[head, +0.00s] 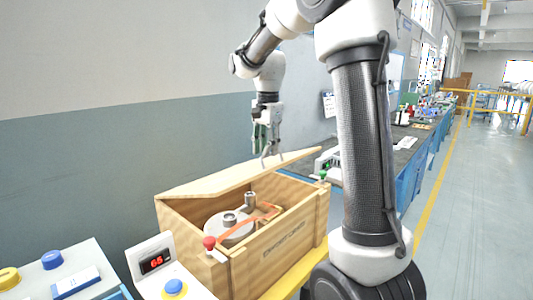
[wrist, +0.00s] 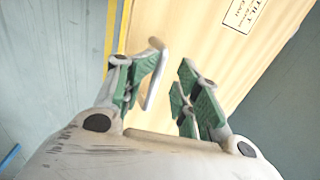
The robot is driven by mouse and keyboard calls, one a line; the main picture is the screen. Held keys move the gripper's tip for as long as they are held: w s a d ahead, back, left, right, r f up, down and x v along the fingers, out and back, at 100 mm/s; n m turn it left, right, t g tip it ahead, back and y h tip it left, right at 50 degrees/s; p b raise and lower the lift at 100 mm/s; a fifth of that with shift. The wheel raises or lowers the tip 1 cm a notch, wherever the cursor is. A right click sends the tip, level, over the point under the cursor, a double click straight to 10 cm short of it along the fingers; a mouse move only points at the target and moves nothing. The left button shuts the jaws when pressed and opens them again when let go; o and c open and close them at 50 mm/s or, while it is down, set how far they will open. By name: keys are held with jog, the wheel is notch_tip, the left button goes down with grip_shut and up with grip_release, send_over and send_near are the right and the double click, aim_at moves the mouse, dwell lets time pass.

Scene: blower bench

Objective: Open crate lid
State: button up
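The wooden crate (head: 290,247) stands in the middle of the head view. Its lid (head: 225,177) is partly raised and tilted, with an open gap at the front. Inside sits a grey round part (head: 238,232) with an orange strap (head: 262,217). My gripper (head: 264,146) is above the lid's far part, by a grey metal handle. In the wrist view, the green-padded fingers of my gripper (wrist: 168,85) are apart. The curved grey handle (wrist: 156,78) lies between them, close to the left finger. Whether a finger touches it is unclear. The lid (wrist: 205,30) fills the background there.
A box with a red "65" display (head: 155,262) and a blue button stands left of the crate. A wall is behind; a long bench (head: 420,140) runs back right.

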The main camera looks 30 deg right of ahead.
notch_tip(320, 180, up, 6)
jog(key=w, duration=0.1)
jog(key=shift+a+r, duration=0.2)
jog(key=shift+r, duration=0.05)
dwell(0.4)
